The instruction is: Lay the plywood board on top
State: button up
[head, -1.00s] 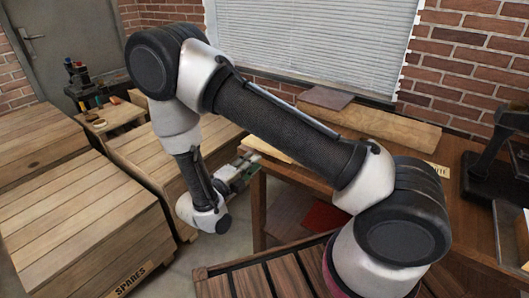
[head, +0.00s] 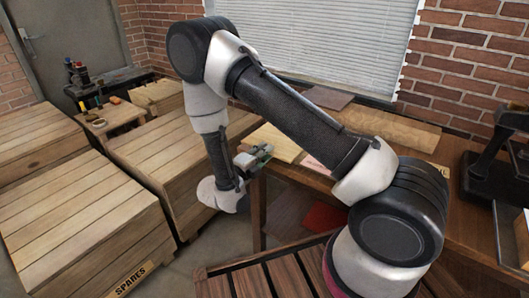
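A pale, flat board (head: 276,142), which looks like the plywood board, lies at the left end of the wooden workbench (head: 283,178). My arm covers part of the bench behind it. A larger tan wooden board (head: 395,129) lies along the back of the bench under the window. My gripper (head: 262,153) is at the left edge of the bench, close to the pale board's near-left edge. Its fingers are small here, and I cannot tell whether they are open or touch the board.
A pinkish sheet (head: 316,163) shows partly behind my arm. A purple-brown square (head: 328,97) lies at the back. A dark hand press (head: 500,165) stands at the right. Wooden crates (head: 75,235) fill the left. A red item (head: 325,217) sits under the bench.

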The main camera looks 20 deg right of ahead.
grip_shut()
notch_tip(320, 180, up, 3)
dwell(0.3)
jog(key=r+v, duration=0.3)
jog(key=v, duration=1.9)
dwell(0.3)
dwell(0.4)
